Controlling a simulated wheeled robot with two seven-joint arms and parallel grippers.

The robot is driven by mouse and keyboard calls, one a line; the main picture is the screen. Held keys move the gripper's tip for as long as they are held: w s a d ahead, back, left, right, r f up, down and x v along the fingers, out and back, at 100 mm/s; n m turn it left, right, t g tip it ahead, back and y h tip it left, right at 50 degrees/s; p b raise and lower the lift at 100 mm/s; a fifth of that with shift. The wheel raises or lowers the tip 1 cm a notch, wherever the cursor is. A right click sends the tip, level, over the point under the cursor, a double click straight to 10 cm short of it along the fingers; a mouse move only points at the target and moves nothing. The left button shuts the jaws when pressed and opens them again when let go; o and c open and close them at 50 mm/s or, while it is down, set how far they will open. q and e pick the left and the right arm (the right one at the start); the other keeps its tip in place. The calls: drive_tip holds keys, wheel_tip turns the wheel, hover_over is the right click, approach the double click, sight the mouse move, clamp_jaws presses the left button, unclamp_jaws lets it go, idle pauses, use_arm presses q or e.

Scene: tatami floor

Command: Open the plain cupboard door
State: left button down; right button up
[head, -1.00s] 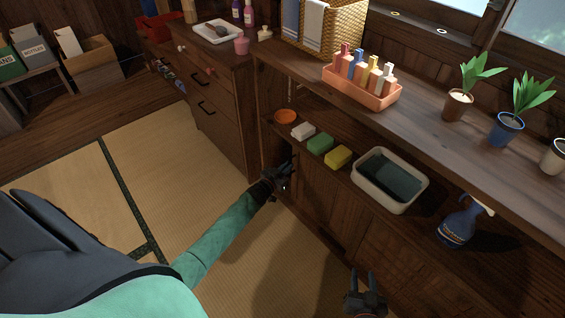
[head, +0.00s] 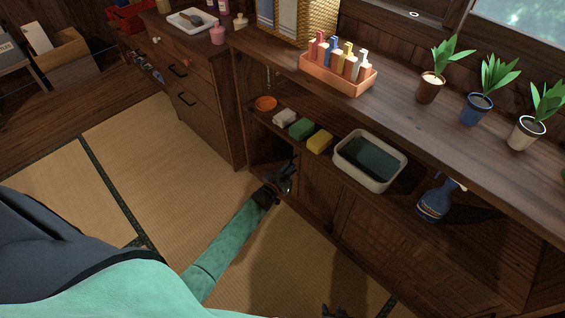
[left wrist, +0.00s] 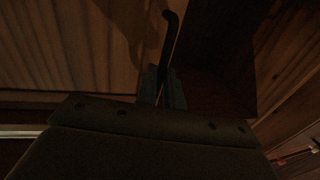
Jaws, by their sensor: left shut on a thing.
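The plain cupboard door (head: 316,196) is a dark wooden panel under the shelf of the long counter. A dark gap (head: 262,152) shows at its left, beside the counter's end panel. In the left wrist view, the gripper (left wrist: 162,88) is shut on a dark upright bar handle (left wrist: 170,35), with a pale door panel to the left and a dark opening to the right. My right gripper (head: 336,311) barely shows at the bottom edge of the head view, apart from the door.
The shelf above holds an orange dish (head: 265,104), a green block (head: 301,129), a yellow block (head: 320,142), a basin (head: 369,161) and a blue spray bottle (head: 434,204). A drawer chest (head: 205,105) stands left. Tatami floor (head: 165,165) is clear in front.

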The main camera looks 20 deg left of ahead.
use_arm(q)
drive_tip(key=s+d, duration=0.1)
drive_tip(key=d, duration=0.2)
drive_tip(key=s+d+p, duration=0.1)
drive_tip(key=s+d, duration=0.1)
drive_tip(key=d, duration=0.2)
drive_tip(key=s+d+p, duration=0.1)
drive_tip(key=d, duration=0.3)
drive_tip(key=shift+s+d, duration=0.1)
drive_tip(key=shift+s, duration=0.25)
drive_tip(key=shift+s+d, duration=0.15)
drive_tip(key=shift+d, duration=0.25)
drive_tip(key=c, duration=1.8)
unclamp_jaws()
approach(319, 178)
drive_tip(key=shift+s+a+f, duration=0.1)
drive_tip(key=shift+s+a, duration=0.05)
drive_tip(key=shift+s, duration=0.6)
drive_tip(key=shift+s+a+f, duration=0.1)
drive_tip(key=shift+s, duration=0.65)
